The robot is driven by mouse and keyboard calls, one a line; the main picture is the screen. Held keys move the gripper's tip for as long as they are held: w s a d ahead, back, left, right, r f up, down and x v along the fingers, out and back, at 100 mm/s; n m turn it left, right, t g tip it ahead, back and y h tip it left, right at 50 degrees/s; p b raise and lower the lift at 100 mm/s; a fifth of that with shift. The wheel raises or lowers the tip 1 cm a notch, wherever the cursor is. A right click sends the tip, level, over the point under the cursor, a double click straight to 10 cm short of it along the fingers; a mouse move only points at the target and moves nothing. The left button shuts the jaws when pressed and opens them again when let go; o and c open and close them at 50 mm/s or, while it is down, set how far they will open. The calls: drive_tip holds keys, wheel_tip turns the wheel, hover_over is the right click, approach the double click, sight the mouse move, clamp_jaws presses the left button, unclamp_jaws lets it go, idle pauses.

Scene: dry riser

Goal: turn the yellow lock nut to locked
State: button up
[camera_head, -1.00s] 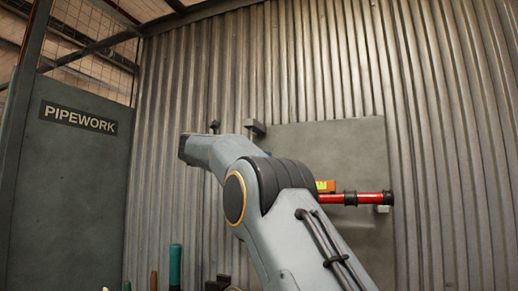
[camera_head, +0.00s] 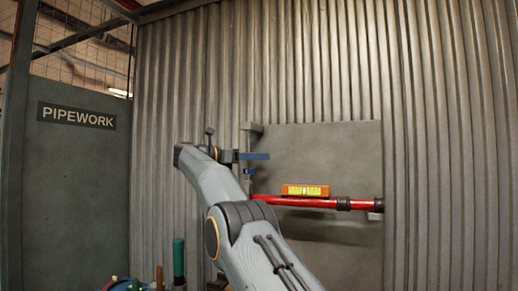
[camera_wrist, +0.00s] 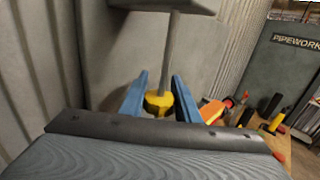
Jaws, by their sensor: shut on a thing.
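The yellow lock nut (camera_wrist: 158,104) sits on a grey vertical rod (camera_wrist: 171,50) in the wrist view. My gripper (camera_wrist: 160,84) has its two blue fingers on either side of the nut and is shut on it. In the head view my gripper (camera_head: 254,156) shows as blue fingers in front of the grey panel, left of centre. I cannot make out the nut there. No mark for locked or unlocked can be read.
A red pipe (camera_head: 309,202) with dark collars runs across the grey panel (camera_head: 335,150). An orange spirit level (camera_head: 305,190) lies along its top. A grey bracket (camera_wrist: 165,5) holds the rod's upper end. Tools stand at lower left, including a green-handled one (camera_head: 178,258).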

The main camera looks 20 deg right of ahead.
drive_tip(key=shift+s+p, duration=0.1)
drive_tip(key=shift+p, duration=0.5)
drive_tip(key=o, duration=1)
drive_tip(key=shift+d, duration=0.1)
drive_tip(key=shift+o, duration=0.2)
